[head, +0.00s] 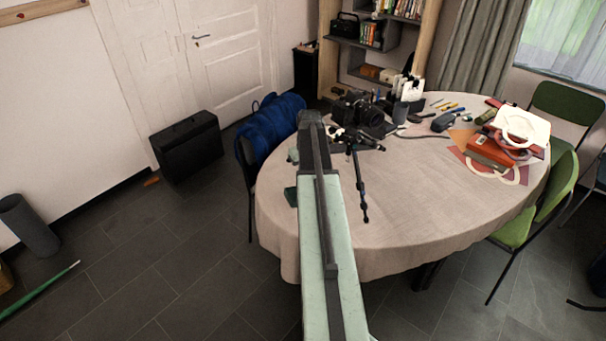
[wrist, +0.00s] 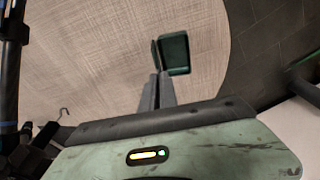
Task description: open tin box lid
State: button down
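The tin box (wrist: 175,54) is small and dark green and lies on the cloth-covered table in the wrist view. Its inside looks open to the camera. A thin dark flap, seemingly the lid (wrist: 155,53), stands up along its left side. My gripper (wrist: 159,76) has its two grey fingers close together, with the tips at the lower end of the flap. I cannot tell whether they touch it. In the head view, part of a dark green box (head: 291,196) shows left of my arm, at the table's near left. My arm hides the gripper there.
The round table (head: 430,220) has a beige cloth. A camera (head: 358,110) and a red box (head: 489,153) are farther back.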

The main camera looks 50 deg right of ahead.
dwell(0.4)
jog(key=c, duration=1.6)
grip_release()
jog(key=shift+c, duration=0.2)
notch_tip(320, 180, up, 8)
jog(key=p, duration=0.7)
jog(key=shift+s+f+p, duration=0.15)
jog(key=shift+s+p, duration=0.25)
jog(key=shift+s, duration=0.05)
jog(key=shift+a, duration=0.1)
